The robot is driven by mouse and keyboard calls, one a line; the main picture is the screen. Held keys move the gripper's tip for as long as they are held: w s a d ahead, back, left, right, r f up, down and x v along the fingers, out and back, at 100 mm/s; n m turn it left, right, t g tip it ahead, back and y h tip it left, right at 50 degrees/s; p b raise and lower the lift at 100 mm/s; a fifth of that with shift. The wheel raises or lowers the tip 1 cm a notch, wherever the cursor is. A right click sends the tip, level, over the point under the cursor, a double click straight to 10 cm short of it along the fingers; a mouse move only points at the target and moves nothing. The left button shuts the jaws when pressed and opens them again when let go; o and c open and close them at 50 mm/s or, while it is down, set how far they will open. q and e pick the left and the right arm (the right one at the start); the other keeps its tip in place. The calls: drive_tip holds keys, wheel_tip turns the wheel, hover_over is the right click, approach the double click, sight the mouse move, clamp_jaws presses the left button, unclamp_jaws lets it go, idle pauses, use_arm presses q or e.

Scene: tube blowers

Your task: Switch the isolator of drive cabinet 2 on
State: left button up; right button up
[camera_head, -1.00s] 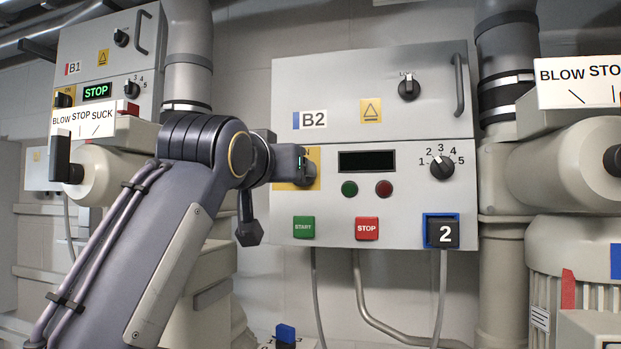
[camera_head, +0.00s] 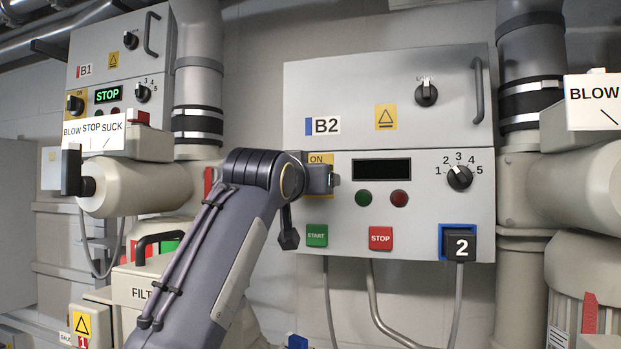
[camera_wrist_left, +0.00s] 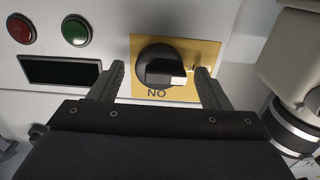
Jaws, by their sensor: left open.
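Cabinet B2 (camera_head: 450,220) is a grey box with a dark, blank display (camera_head: 382,169). Its isolator is a black rotary knob (camera_wrist_left: 165,72) on a yellow plate (camera_head: 316,160) marked ON. In the left wrist view, which is upside down, the knob's bar lies roughly sideways and ON is below it. My left gripper (camera_wrist_left: 159,70) is open, with one finger on each side of the knob; I cannot tell whether they touch it. In the head view my left gripper (camera_head: 326,179) covers the knob. My right gripper is not in view.
On B2 are a green START button (camera_head: 317,236), a red STOP button (camera_head: 380,238), a speed dial (camera_head: 459,177) and an upper knob (camera_head: 426,94). Cabinet B1 (camera_head: 110,65) at the left shows STOP. Pipes flank B2: one left (camera_head: 198,85), one right (camera_head: 530,60).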

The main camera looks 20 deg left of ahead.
use_arm(q)
drive_tip(key=shift+c, duration=0.4)
drive_tip(key=c, duration=0.9)
drive_tip(key=shift+m, duration=0.3)
drive_tip(key=shift+m+p, duration=2.5)
drive_tip(key=shift+m, duration=6.1)
drive_tip(key=o, duration=1)
